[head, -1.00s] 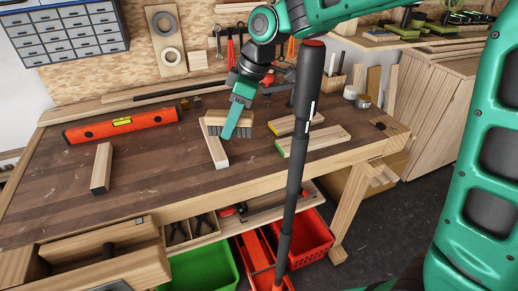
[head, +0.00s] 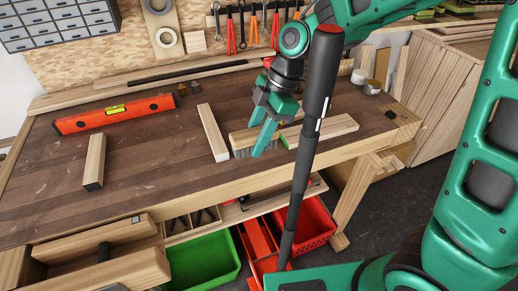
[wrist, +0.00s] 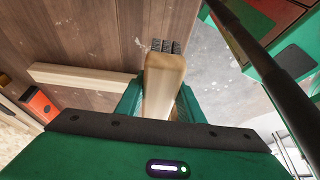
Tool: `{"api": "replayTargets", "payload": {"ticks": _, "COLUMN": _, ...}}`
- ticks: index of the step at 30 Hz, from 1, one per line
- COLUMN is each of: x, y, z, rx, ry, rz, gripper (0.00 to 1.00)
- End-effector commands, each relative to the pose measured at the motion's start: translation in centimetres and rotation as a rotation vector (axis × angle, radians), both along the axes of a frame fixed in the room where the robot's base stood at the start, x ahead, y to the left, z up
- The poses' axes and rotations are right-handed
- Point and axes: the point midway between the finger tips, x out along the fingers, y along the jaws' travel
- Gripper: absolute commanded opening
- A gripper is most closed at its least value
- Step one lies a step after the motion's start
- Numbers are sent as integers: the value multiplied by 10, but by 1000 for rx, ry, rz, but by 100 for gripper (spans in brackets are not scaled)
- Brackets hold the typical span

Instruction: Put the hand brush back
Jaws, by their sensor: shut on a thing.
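My gripper (head: 266,138) is shut on the hand brush (head: 241,139), a pale wooden block with dark bristles pointing down. The brush is over the bench near its front edge, just right of a pale wooden bar (head: 213,133); whether the bristles touch the bench I cannot tell. In the wrist view the brush's wooden body (wrist: 165,82) lies between my two green fingers (wrist: 158,105), with dark bristle tufts at its far end.
A plank with a green end (head: 320,130) lies right of the brush. An orange spirit level (head: 118,113) and a short block (head: 95,162) lie at left. A green bin (head: 205,268) and red bin (head: 315,225) sit below. The bench's left middle is clear.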

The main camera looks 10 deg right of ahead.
Motion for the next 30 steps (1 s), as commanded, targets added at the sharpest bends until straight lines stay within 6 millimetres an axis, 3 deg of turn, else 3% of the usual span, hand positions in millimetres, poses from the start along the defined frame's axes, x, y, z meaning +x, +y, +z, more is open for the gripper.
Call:
{"api": "replayTargets", "payload": {"ticks": 8, "x": 5, "y": -13, "z": -13, "rx": 0, "ry": 1, "rz": 1, "gripper": 10}}
{"api": "replayTargets", "payload": {"ticks": 16, "x": 5, "y": -12, "z": -46, "rx": 0, "ry": 1, "rz": 0, "gripper": 10}}
{"api": "replayTargets", "payload": {"ticks": 27, "x": 6, "y": -12, "z": -50, "rx": 0, "ry": 0, "rz": 1, "gripper": 10}}
{"api": "replayTargets", "payload": {"ticks": 28, "x": 6, "y": -12, "z": -50, "rx": 0, "ry": 0, "rz": 1, "gripper": 41}}
{"api": "replayTargets", "payload": {"ticks": 30, "x": 6, "y": -12, "z": -50, "rx": 0, "ry": 0, "rz": 1, "gripper": 53}}
